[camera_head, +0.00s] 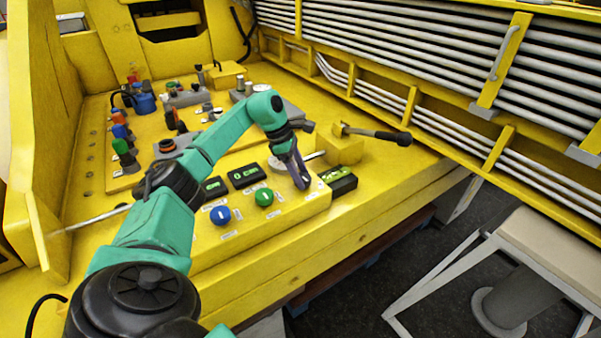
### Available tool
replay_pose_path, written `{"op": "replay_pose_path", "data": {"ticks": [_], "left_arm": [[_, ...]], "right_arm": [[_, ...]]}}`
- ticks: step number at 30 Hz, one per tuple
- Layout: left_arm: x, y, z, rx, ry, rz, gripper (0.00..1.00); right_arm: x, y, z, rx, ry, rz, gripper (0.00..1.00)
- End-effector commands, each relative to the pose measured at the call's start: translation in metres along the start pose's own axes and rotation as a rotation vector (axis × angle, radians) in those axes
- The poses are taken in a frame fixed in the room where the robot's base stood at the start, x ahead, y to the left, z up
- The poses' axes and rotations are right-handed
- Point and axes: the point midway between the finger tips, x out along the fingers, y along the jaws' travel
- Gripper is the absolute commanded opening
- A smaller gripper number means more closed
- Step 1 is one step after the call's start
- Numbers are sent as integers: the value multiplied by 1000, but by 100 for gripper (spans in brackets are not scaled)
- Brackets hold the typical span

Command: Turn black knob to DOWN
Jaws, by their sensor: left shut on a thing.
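The yellow control box (285,218) carries a row of knobs along its front: a blue knob (220,215), a green knob (264,197), and a third position at the right end. My left gripper (303,184) reaches down onto that right-end position, and its fingers are shut there on the black knob. The fingers hide the knob, so I cannot tell which way it points. My right gripper is not in view.
Small displays with green digits (246,176) sit behind the knobs. A black-handled lever (380,135) sticks out to the right of my gripper. Levers and coloured switches fill the panel's left side. A stool (550,250) stands at the right.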

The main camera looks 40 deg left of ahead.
Motion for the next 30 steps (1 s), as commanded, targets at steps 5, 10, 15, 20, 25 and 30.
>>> {"op": "replay_pose_path", "data": {"ticks": [5, 10, 15, 20, 25, 30], "left_arm": [[-2, 1, 1, 40, -3, -12, 6], [-2, 2, 1, 55, -3, -16, 6], [-2, 1, 1, 56, -3, -17, 6], [-2, 1, 1, 55, -3, -17, 73], [-1, 1, 1, 54, -1, -19, 91], [-1, 1, 0, 53, -1, -20, 91]], "right_arm": [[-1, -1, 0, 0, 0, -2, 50], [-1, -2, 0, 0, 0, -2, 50], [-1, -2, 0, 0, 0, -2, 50], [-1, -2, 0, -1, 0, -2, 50], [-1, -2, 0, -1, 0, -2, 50], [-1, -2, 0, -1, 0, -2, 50]]}}
